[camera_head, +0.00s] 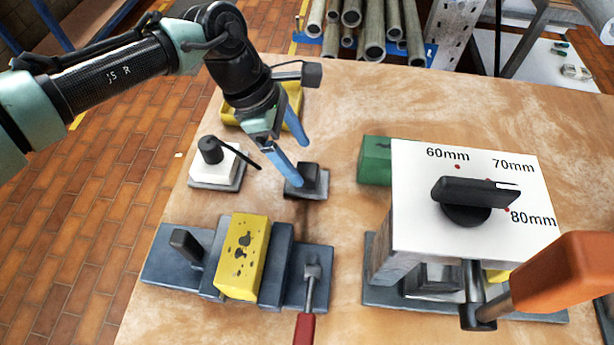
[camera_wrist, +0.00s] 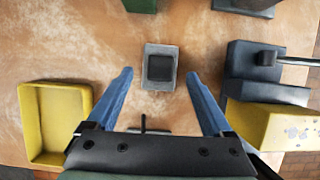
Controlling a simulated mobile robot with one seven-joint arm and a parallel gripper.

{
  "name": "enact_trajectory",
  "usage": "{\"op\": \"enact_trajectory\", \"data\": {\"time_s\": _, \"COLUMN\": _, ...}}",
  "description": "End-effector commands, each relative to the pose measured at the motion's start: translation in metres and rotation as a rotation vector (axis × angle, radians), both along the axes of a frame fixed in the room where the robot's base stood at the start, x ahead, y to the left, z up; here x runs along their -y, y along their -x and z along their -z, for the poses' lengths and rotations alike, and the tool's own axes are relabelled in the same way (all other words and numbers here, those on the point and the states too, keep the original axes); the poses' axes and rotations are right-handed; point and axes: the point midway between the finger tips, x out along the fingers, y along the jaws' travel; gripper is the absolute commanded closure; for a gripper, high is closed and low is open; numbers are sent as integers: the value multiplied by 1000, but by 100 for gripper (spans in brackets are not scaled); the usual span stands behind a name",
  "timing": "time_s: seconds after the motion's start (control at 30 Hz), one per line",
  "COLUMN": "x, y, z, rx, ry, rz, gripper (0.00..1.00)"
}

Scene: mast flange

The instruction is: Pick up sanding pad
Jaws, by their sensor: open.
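The sanding pad, which I take to be the small grey plate with a dark block on top (camera_head: 309,181), lies flat on the wooden bench, left of the middle of the head view. In the wrist view the sanding pad (camera_wrist: 159,68) sits centrally, just ahead of and between the fingertip lines. My gripper (camera_head: 301,163) points down at it with two blue fingers spread apart and nothing between them. One fingertip overlaps the pad's edge in the head view; contact cannot be told. In the wrist view my gripper (camera_wrist: 160,75) has a finger on each side of the pad, with gaps.
A yellow tray (camera_head: 229,108) and a white block with a black knob (camera_head: 213,172) stand nearby. A vise (camera_head: 313,275) holds a yellow block (camera_head: 243,257) in front. A green block (camera_head: 375,160) and a box with a dial (camera_head: 412,214) stand right. Bare bench surrounds the pad.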

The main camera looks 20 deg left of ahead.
Motion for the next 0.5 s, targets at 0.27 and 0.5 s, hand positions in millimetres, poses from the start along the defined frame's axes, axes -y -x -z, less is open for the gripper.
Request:
{"op": "enact_trajectory", "data": {"time_s": 0.27, "x": 9, "y": -1, "z": 30, "rx": -2, "ry": -3, "rz": 3, "gripper": 15}}
{"op": "enact_trajectory", "data": {"time_s": 0.5, "x": 17, "y": -4, "z": 51, "rx": 0, "ry": 0, "rz": 1, "gripper": 15}}
